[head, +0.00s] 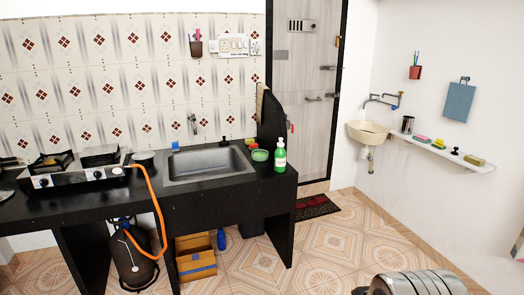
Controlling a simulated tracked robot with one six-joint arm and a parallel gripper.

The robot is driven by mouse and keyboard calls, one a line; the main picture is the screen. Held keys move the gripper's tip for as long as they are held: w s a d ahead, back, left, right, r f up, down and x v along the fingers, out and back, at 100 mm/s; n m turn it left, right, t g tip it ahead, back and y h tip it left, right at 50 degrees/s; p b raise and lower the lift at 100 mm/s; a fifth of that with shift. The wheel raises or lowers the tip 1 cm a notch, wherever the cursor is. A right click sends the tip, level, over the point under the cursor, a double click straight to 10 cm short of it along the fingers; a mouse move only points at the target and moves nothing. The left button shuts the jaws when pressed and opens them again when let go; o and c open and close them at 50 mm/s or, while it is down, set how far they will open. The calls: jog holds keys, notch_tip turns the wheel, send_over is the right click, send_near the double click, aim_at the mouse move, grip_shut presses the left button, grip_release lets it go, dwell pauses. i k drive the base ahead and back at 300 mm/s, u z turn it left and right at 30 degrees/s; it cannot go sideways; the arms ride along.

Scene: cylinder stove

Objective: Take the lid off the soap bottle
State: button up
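A green soap bottle (280,159) with a pale label stands upright on the black counter, right of the sink and near the counter's right end. Its lid (280,142) is on top; the fine shape is too small to tell. A grey banded cylindrical part of my arm shows at the bottom right edge, well apart from the bottle. My gripper's fingers do not show.
The black counter (200,200) holds a steel sink (205,165), a green bowl (260,155) beside the bottle, and a stove (80,175) at left. An orange hose runs to a gas cylinder (133,255). A cardboard box (195,262) sits below.

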aim_at(280, 144)
jog(key=u, duration=0.15)
jog(key=i, duration=1.5)
jog(key=u, duration=0.3)
jog(key=i, duration=1.8)
jog(key=u, duration=0.1)
